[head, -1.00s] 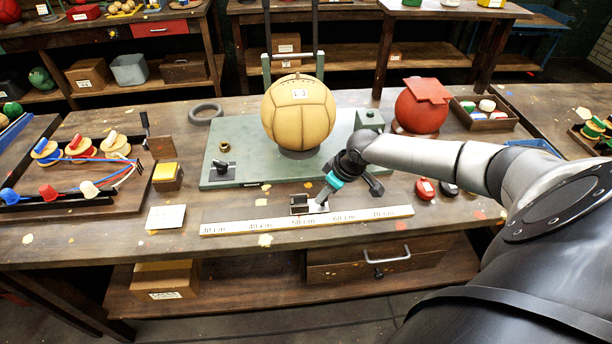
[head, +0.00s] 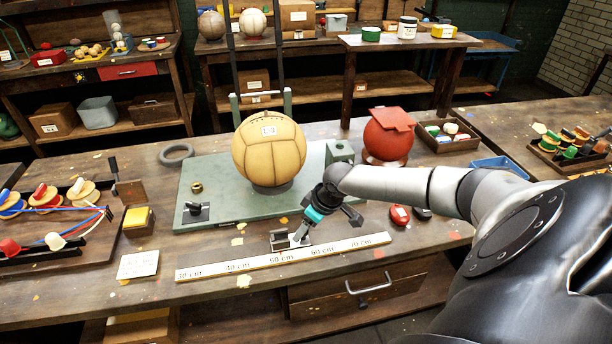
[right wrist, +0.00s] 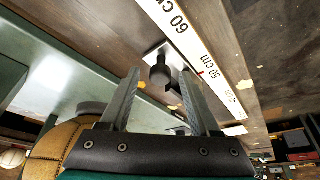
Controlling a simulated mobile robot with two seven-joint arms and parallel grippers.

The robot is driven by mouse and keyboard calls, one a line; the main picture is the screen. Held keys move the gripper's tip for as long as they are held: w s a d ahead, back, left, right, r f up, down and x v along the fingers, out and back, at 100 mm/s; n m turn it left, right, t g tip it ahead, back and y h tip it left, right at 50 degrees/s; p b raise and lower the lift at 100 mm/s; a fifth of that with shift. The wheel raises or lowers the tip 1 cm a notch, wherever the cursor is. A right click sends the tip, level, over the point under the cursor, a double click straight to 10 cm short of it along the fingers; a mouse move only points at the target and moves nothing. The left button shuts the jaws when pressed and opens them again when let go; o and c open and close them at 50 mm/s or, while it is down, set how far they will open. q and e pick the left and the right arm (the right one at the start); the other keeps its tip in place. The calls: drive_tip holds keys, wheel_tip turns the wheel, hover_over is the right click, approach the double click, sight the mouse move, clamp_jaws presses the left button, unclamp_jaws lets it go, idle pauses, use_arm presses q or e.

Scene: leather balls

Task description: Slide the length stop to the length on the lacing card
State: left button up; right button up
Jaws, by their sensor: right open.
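The length stop (head: 279,240) is a small metal block with a dark knob, on the measuring strip (head: 330,252) near the 50 cm label. In the right wrist view the stop (right wrist: 167,50) sits beside a red mark on the strip (right wrist: 180,28), between the 60 cm and 50 cm labels. My right gripper (head: 299,237) is just right of the stop in the head view. In the right wrist view its open fingers (right wrist: 160,76) stand either side of the knob; contact is unclear. A white card (head: 138,264), perhaps the lacing card, lies left of the strip; its writing is unreadable. My left gripper is out of view.
A tan leather ball (head: 269,150) rests on the green base plate (head: 225,180) behind the strip. A red ball (head: 388,140) stands right of it. Red and dark round pieces (head: 400,215) lie near my right forearm. A lacing rack (head: 85,240) is at left.

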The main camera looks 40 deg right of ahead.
drive_tip(key=shift+r, duration=0.1)
drive_tip(key=p+v, duration=0.2)
drive_tip(key=v, duration=1.3)
drive_tip(key=shift+p, duration=0.35)
drive_tip(key=shift+s, duration=0.1)
